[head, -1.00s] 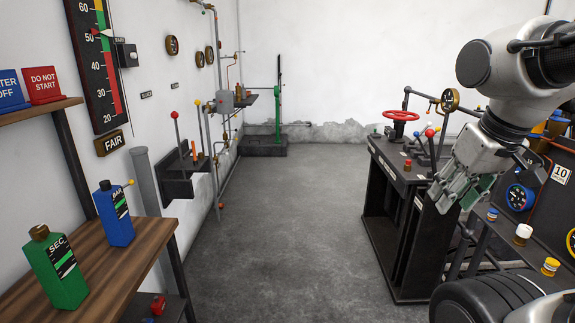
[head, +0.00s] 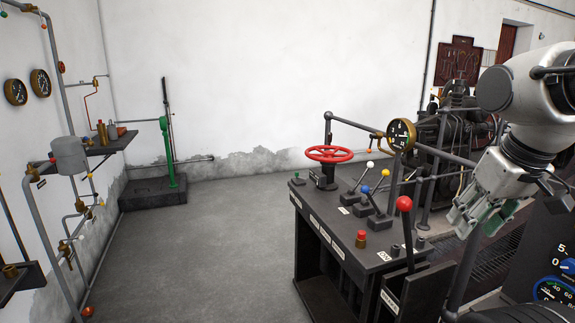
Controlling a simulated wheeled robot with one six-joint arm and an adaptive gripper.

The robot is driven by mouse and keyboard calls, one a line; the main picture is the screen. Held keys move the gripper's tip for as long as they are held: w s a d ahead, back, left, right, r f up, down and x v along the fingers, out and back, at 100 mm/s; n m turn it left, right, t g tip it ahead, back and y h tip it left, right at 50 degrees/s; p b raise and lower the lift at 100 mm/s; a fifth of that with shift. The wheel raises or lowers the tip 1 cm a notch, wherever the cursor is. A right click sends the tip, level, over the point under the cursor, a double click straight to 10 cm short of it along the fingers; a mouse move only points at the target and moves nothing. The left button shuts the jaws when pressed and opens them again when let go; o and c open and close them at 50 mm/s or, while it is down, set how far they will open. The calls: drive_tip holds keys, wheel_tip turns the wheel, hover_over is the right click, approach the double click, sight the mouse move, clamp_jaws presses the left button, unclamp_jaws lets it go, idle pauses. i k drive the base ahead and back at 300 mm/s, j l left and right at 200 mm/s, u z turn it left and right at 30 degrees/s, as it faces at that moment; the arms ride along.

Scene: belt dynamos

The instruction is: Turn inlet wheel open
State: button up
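A red handwheel (head: 329,154) sits on a short post at the far end of a dark control stand (head: 325,222). It lies roughly flat and is fully in view. I cannot read the label beside it. My gripper (head: 478,222) hangs at the right, nearer to me than the wheel and well apart from it. Its fingers point down and left and look spread, with nothing seen between them. Part of the fingers is hard to make out against the dark background.
The stand also carries levers with white, blue and yellow knobs, a red button (head: 361,236) and a tall red-knobbed lever (head: 404,204). A brass gauge (head: 400,134) stands behind. Pipes and a shelf (head: 90,150) line the left wall. The floor (head: 200,262) left of the stand is clear.

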sight(328, 156)
drive_tip(key=i, duration=0.15)
drive_tip(key=i+j, duration=1)
drive_tip(key=i, duration=0.2)
drive_tip(key=i+j+z, duration=0.15)
drive_tip(key=i+j, duration=0.25)
drive_tip(key=i+j+z, duration=0.2)
drive_tip(key=i+j, duration=0.2)
drive_tip(key=i+j+z, duration=0.15)
drive_tip(key=i+j, duration=0.2)
drive_tip(key=j, duration=0.25)
drive_tip(key=z, duration=0.8)
